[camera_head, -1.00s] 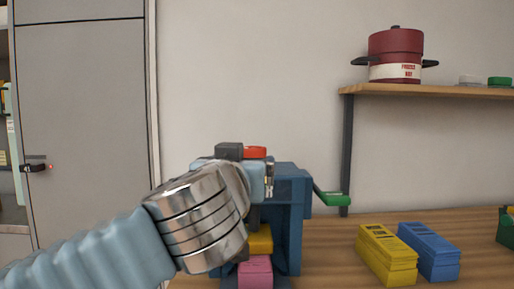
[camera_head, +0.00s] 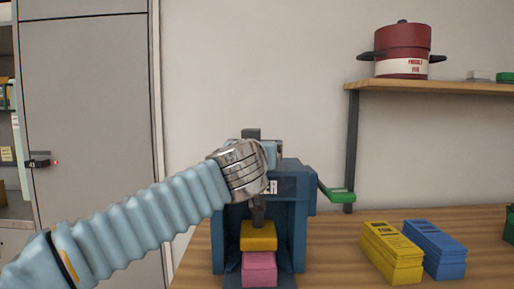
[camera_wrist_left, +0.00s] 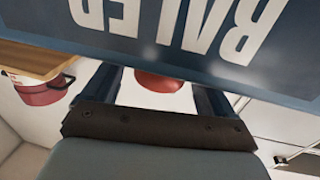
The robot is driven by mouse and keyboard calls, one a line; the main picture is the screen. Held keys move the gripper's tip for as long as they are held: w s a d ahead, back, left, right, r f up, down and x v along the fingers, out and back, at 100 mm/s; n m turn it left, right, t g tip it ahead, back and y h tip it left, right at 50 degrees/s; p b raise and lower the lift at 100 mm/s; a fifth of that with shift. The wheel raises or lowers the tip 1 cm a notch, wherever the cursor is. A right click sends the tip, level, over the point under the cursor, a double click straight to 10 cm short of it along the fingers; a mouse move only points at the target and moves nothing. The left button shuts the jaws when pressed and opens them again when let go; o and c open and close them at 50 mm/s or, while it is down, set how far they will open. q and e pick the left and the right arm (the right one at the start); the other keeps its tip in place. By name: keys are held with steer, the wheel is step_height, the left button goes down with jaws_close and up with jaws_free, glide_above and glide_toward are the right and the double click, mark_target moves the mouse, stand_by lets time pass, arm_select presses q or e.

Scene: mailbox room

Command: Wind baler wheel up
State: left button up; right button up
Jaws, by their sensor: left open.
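The blue baler (camera_head: 302,220) stands on the wooden table, with a yellow block (camera_head: 258,236) above a pink block (camera_head: 259,268) in its open front. My left gripper (camera_head: 262,150) is at the top of the baler, and its wrist hides much of that top. In the left wrist view the gripper (camera_wrist_left: 160,92) is open. A round red part (camera_wrist_left: 158,82), perhaps the baler wheel, shows between its fingers; I cannot tell whether they touch it. The baler's lettered face (camera_wrist_left: 180,35) fills the top of that view. My right gripper is not in view.
A green-ended lever (camera_head: 338,194) sticks out at the baler's right. Yellow (camera_head: 390,255) and blue (camera_head: 436,250) stacks lie on the table (camera_head: 340,260) to the right. A wall shelf (camera_head: 440,88) holds a red pot (camera_head: 402,52). A grey cabinet (camera_head: 85,110) stands left.

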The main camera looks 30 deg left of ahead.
arm_select(q)
steer(key=c, duration=1.1)
steer(key=shift+o, duration=0.2)
steer(key=shift+d+n+y, duration=0.1)
steer(key=shift+n+y, duration=0.3)
steer(key=shift+y, duration=0.1)
steer(key=n+g+y, duration=0.2)
steer(key=g+y, duration=0.1)
steer(key=n+g+y, duration=0.1)
steer(key=n+y, duration=0.1)
steer(key=shift+w+d, duration=0.3)
steer(key=shift+d, duration=0.05)
steer(key=shift+w+n+g+y, duration=0.1)
steer(key=shift+n+g+y, duration=1.4)
steer(key=shift+g, duration=0.4)
steer(key=o, duration=1.1)
steer(key=shift+c, duration=0.2)
